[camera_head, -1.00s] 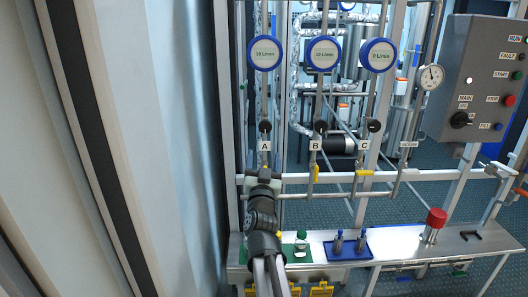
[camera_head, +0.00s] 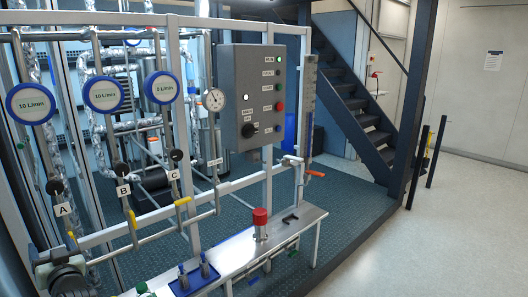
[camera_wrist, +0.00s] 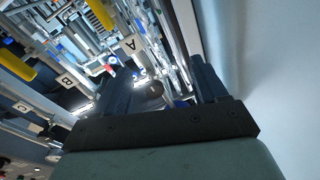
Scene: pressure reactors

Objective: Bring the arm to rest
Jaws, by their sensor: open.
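My gripper (camera_wrist: 160,82) shows in the wrist view with its two dark fingers apart and nothing held between them. Part of my arm (camera_head: 66,278) shows at the lower left corner of the head view, by the pipe rail below label A (camera_head: 63,209); its lower links are out of frame. In the wrist view, label A (camera_wrist: 130,44) and a yellow valve handle (camera_wrist: 100,14) lie beyond the fingers. I cannot tell how far the fingers are from the pipes.
The steel bench (camera_head: 235,258) carries a blue tray (camera_head: 196,279) with two small bottles and a red-topped device (camera_head: 260,222). A grey control box (camera_head: 252,100) hangs on the frame. The floor (camera_head: 440,230) at the right is clear. A pale wall (camera_wrist: 270,80) fills the wrist view's right side.

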